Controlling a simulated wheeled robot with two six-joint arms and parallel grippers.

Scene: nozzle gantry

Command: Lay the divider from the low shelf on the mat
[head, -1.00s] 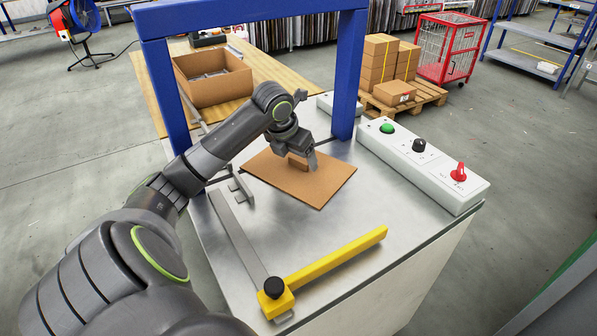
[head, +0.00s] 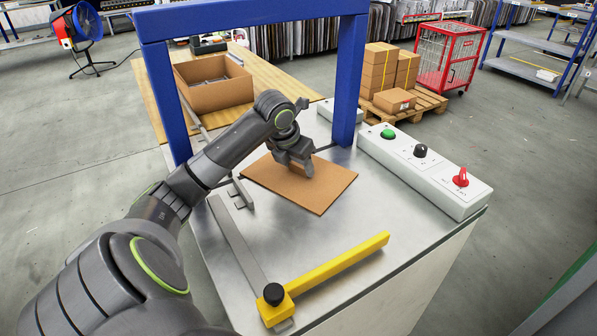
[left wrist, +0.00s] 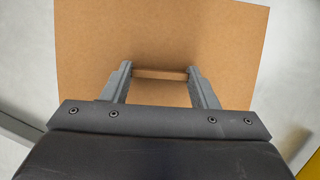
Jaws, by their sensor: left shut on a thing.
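A flat brown cardboard sheet, which looks like the divider (head: 318,194), is over the steel table top under the blue gantry. I cannot tell if it touches the metal. My left gripper (head: 296,168) points down at its middle. In the left wrist view, the divider (left wrist: 200,30) fills most of the picture, and my left gripper (left wrist: 160,74) has its two fingers at either end of a small brown grip block (left wrist: 160,74) on the sheet, shut on it. I cannot make out a mat or the low shelf for certain. My right gripper is not in view.
The blue gantry frame (head: 347,90) stands around my left arm. A yellow bar (head: 335,265) with a black knob lies on the table's front. A control box (head: 425,175) with a green button runs along the right edge. An open carton (head: 215,92) stands behind.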

